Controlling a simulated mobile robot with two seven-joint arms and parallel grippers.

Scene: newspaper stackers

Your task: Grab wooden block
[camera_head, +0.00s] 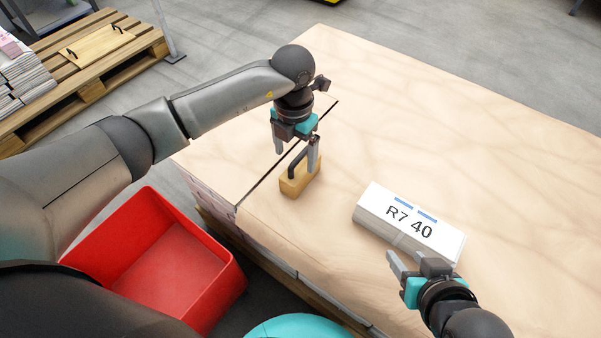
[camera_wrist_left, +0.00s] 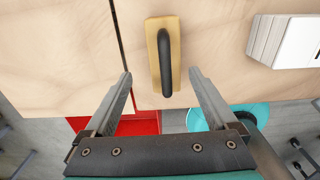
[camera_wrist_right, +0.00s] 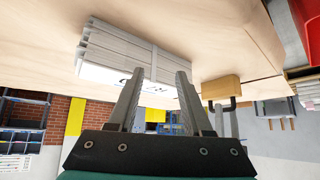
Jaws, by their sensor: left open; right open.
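The wooden block (camera_head: 299,183) is a small tan block with a black handle on top. It sits on the light wooden tabletop near its front left edge, beside a dark seam. My left gripper (camera_head: 297,148) is open above and just behind the block in the head view. In the left wrist view, the block (camera_wrist_left: 154,52) lies ahead of and between the two open fingers (camera_wrist_left: 162,82), with nothing held. My right gripper (camera_head: 404,262) is open and empty beside the white bundle. In the right wrist view, the block (camera_wrist_right: 221,87) shows right of the open fingers (camera_wrist_right: 155,82).
A white bundle labelled R7 40 (camera_head: 408,222) lies on the tabletop (camera_head: 450,110) right of the block. A red bin (camera_head: 150,262) stands below the table's front left. A pallet (camera_head: 88,82) with paper stacks and a handled board is at far left. The back of the tabletop is clear.

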